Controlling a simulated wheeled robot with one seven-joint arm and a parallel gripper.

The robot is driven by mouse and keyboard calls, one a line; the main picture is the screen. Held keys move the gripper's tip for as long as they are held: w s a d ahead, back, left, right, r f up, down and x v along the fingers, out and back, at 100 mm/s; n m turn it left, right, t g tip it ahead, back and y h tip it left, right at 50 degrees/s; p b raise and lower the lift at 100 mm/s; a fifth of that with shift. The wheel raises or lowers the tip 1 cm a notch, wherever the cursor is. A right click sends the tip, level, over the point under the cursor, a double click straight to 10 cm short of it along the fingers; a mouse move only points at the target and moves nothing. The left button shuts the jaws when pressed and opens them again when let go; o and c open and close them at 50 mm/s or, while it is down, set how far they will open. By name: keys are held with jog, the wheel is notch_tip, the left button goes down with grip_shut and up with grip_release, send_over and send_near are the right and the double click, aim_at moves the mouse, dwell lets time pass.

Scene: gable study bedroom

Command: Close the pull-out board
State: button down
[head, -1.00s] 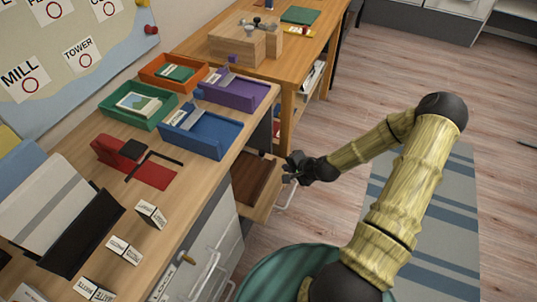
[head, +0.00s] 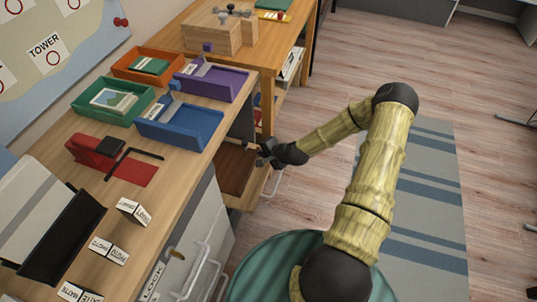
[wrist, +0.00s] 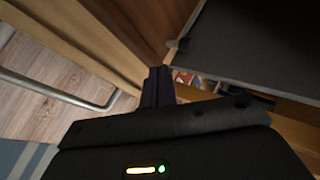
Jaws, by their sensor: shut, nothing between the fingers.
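The pull-out board (head: 236,170) looks like a shallow wooden tray with a brown inner face. It sticks out from under the desk's right edge, with a wire handle (head: 276,183) on its front. My gripper (head: 264,153) is shut and empty at the board's front far corner, close to its front edge. In the wrist view, my shut fingers (wrist: 157,86) lie by a wooden edge, with the wire handle (wrist: 60,93) to the left. I cannot tell whether the fingers touch the board.
The desk top holds blue (head: 185,130), purple (head: 215,82), green (head: 110,105) and orange (head: 145,62) trays. A grey cabinet (head: 205,220) with handles stands nearer, below the desk. A teal round object (head: 275,262) is near my arm's base. The floor to the right is open.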

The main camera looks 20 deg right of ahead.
aim_at(255, 154)
jog(key=x, duration=0.3)
jog(key=shift+a+f+b, duration=0.1)
jog(key=shift+f+b, duration=0.2)
jog(key=shift+b, duration=0.05)
jog(key=shift+w+a+r, duration=0.1)
jog(key=shift+w+a, duration=0.2)
jog(key=shift+w, duration=0.3)
jog(key=shift+w+a, duration=0.25)
jog(key=shift+w, duration=0.35)
jog(key=shift+w+a+r+b, duration=0.1)
jog(key=shift+w+a+b, duration=0.2)
jog(key=shift+w, duration=0.25)
jog(key=shift+a, duration=0.1)
